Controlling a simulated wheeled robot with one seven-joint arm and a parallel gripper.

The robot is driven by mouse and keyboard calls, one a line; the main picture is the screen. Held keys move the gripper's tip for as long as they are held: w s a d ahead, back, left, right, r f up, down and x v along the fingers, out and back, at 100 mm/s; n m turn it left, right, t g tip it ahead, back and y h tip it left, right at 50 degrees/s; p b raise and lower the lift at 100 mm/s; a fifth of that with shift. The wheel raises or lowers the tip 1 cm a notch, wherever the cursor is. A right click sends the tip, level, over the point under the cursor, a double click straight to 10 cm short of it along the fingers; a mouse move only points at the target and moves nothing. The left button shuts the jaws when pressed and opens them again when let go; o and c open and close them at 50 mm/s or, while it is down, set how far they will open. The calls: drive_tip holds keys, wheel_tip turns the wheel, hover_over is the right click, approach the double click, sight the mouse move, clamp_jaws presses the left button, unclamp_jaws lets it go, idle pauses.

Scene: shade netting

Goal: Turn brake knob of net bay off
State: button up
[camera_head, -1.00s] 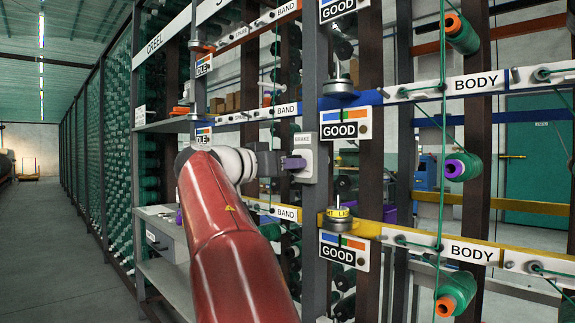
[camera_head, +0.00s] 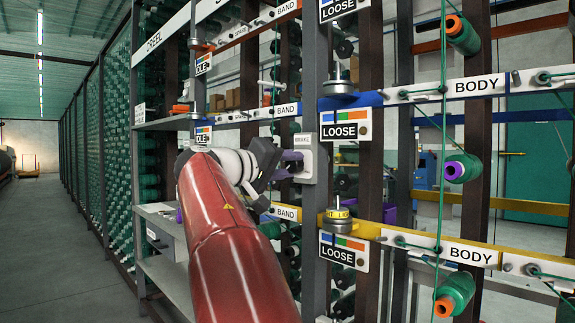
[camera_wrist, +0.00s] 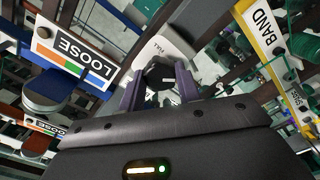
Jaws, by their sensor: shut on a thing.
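The brake knob (camera_wrist: 160,77) is a dark round knob with a white pointer mark, on a light grey box (camera_head: 310,158) fixed to the grey post under a BRAKE label (camera_head: 304,140). My gripper (camera_head: 290,165) has its purple fingers at the knob, in front of the box. In the wrist view my gripper (camera_wrist: 160,90) has one finger on each side of the knob and is shut on it. The hand looks tilted about the knob. In the head view the fingers mostly hide the knob.
Signs reading LOOSE (camera_head: 346,125) hang beside the post, another lower down (camera_head: 343,251). Blue (camera_head: 375,99) and yellow (camera_head: 370,230) rails carry BODY labels and green threads. A shelf unit stands left of my arm.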

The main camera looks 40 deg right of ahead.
drive_tip(key=shift+n, duration=0.6)
drive_tip(key=o, duration=1)
drive_tip(key=shift+c, duration=0.2)
drive_tip(key=a+b, duration=0.1)
drive_tip(key=a, duration=0.6)
drive_tip(key=shift+s+a, duration=0.25)
drive_tip(key=shift+a, duration=0.15)
